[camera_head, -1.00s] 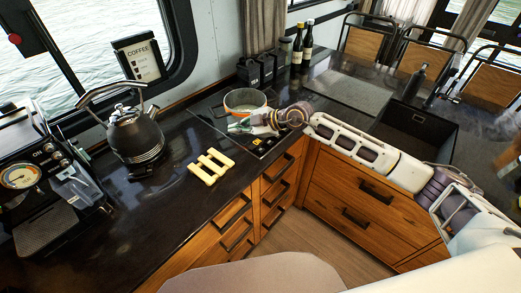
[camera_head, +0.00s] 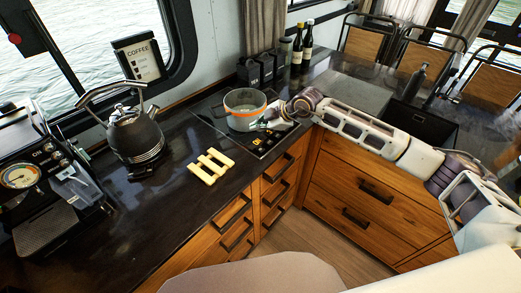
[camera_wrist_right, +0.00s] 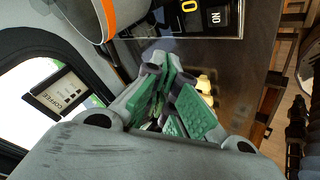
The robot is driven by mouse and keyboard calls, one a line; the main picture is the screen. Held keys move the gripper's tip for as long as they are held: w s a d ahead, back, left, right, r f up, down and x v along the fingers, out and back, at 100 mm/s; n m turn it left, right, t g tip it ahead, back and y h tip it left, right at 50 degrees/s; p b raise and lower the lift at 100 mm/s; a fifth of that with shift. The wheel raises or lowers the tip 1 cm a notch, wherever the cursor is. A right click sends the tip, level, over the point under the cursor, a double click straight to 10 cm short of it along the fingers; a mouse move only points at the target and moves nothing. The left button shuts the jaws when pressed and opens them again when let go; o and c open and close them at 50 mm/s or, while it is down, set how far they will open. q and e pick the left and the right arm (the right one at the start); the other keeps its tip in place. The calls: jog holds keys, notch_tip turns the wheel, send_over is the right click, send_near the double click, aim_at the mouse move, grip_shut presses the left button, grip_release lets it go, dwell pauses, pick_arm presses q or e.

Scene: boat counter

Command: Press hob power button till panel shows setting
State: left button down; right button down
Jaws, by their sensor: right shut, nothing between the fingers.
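The black hob (camera_head: 207,112) is set in the dark counter, with a grey pot with an orange band (camera_head: 245,118) on it. Its control panel (camera_head: 258,143) lies at the hob's front edge, with small yellow marks. In the right wrist view the panel (camera_wrist_right: 213,14) shows a yellow "0" and a white "ON" label, both turned over; the panel's rest is cut off by the top edge. My right gripper (camera_head: 264,124) is shut and empty, beside the pot's right side and above the hob. Its green-padded fingers (camera_wrist_right: 170,98) are apart from the panel. My left gripper is out of view.
A yellow slatted trivet (camera_head: 211,165) lies left of the hob. A black kettle (camera_head: 135,138) and a coffee machine (camera_head: 40,190) stand further left. Dark canisters (camera_head: 255,72) and bottles (camera_head: 302,48) stand behind. A dark sink (camera_head: 440,125) lies at the right.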

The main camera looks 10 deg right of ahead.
jog(key=b, duration=0.4)
send_over(259, 151)
jog(key=shift+f, duration=3.1)
jog(key=shift+f+b, duration=0.5)
jog(key=shift+f, duration=0.75)
